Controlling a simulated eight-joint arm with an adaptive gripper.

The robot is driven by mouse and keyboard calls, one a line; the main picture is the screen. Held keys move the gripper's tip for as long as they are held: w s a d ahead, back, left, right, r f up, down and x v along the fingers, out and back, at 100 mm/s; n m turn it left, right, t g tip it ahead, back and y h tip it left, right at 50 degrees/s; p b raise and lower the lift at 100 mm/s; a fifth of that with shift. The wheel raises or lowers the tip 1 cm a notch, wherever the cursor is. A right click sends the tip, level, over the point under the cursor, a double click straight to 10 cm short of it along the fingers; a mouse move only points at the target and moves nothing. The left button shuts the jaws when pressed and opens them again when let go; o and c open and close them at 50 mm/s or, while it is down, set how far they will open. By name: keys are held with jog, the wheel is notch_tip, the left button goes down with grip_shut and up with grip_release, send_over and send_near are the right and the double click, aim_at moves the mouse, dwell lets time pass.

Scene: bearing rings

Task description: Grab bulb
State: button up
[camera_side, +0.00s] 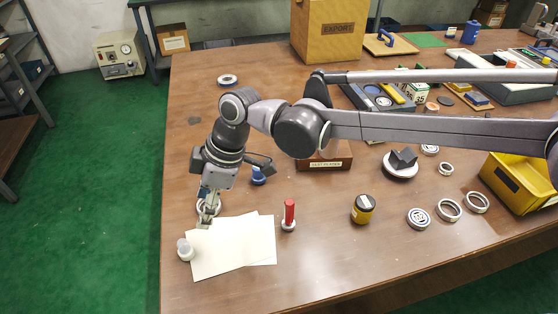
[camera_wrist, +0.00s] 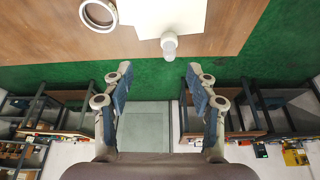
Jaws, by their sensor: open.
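The bulb (camera_side: 185,249) is small and whitish. It stands near the table's left edge, at the left side of the white paper sheets. In the wrist view the bulb (camera_wrist: 169,43) is at upper centre, overlapping the edge of the paper (camera_wrist: 192,12). My gripper (camera_side: 205,219) is above the table near the back left corner of the paper, behind and to the right of the bulb. In the wrist view my gripper (camera_wrist: 159,72) has its two fingers spread apart with nothing between them. The bulb appears just beyond the fingertips, slightly right of centre.
A metal ring (camera_wrist: 99,14) lies near the gripper. The paper (camera_side: 232,246) covers the table's front left. A red-handled stamp (camera_side: 289,215) stands at its right edge, and a yellow-and-black jar (camera_side: 363,209) is farther right. The table's left edge (camera_side: 165,200) is close, with green floor beyond.

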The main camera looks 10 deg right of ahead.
aim_at(186, 241)
jog(key=shift+n, duration=0.3)
jog(key=a+f, duration=0.1)
jog(key=f, duration=0.1)
jog(key=a+f, duration=0.1)
jog(key=s+a+f, duration=0.1)
jog(key=a+f, duration=0.1)
jog(key=shift+f, duration=0.35)
jog(key=shift+s+x, duration=0.2)
jog(key=shift+x, duration=2.95)
jog(key=shift+a, duration=0.15)
grip_shut()
